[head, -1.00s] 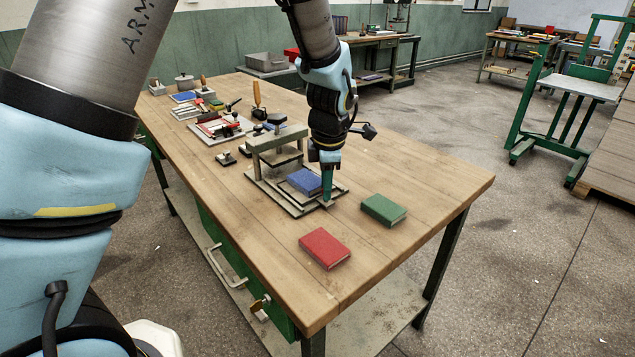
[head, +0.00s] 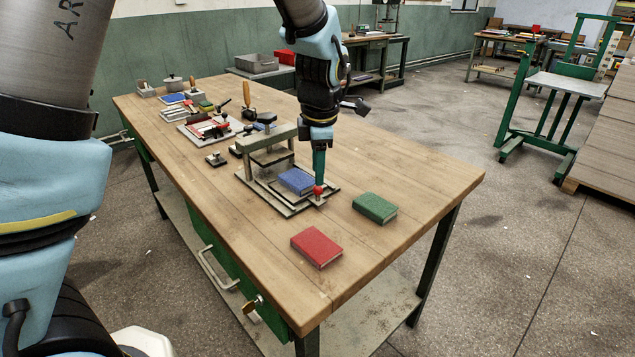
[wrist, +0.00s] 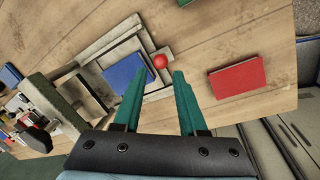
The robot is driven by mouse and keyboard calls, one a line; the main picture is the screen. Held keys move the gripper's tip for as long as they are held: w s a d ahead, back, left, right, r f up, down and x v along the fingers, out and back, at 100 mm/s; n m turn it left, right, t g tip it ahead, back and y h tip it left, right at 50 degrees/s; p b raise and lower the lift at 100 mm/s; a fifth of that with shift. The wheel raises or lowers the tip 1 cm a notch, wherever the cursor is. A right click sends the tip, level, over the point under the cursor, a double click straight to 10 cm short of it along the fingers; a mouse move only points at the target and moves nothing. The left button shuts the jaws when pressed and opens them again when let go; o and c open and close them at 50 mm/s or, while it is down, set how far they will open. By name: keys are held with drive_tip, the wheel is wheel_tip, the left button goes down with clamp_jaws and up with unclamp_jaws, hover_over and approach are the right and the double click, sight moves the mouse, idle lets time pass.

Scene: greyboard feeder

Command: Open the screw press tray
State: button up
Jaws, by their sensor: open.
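The screw press (head: 268,138) stands on the wooden bench, with a grey frame and a dark screw handle on top. Its flat tray (head: 272,198) sticks out toward the front right with a blue book (head: 297,181) lying on it. A red round knob (head: 318,190) is at the tray's outer end; it also shows in the wrist view (wrist: 160,61). My gripper (head: 319,183) is right at the knob in the head view. In the wrist view its two green fingers (wrist: 155,88) are apart, with the knob just beyond their tips and nothing clasped between them.
A green book (head: 375,208) and a red book (head: 316,247) lie on the bench (head: 400,165) in front of the press. Other tools and a red-and-white fixture (head: 210,128) stand farther back. The bench's right end is mostly clear.

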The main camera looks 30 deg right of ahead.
wheel_tip(320, 180, up, 6)
drive_tip(key=s, duration=0.1)
drive_tip(key=shift+a, duration=0.25)
drive_tip(key=w+a+f+m, duration=0.1)
drive_tip(key=w+a+m, duration=0.2)
drive_tip(key=a, duration=0.7)
drive_tip(key=w+a+f+m, duration=0.2)
drive_tip(key=w+a+m, duration=0.15)
drive_tip(key=a, duration=0.65)
drive_tip(key=s+a+f+m, duration=0.1)
drive_tip(key=a+m, duration=0.3)
drive_tip(key=a, duration=0.4)
drive_tip(key=s+a+f+m, duration=0.1)
drive_tip(key=s+a+m, duration=0.2)
drive_tip(key=a, duration=0.6)
drive_tip(key=shift+s+a+f+m+y, duration=0.25)
drive_tip(key=shift+s+f+m+y, duration=0.1)
drive_tip(key=shift+m, duration=0.2)
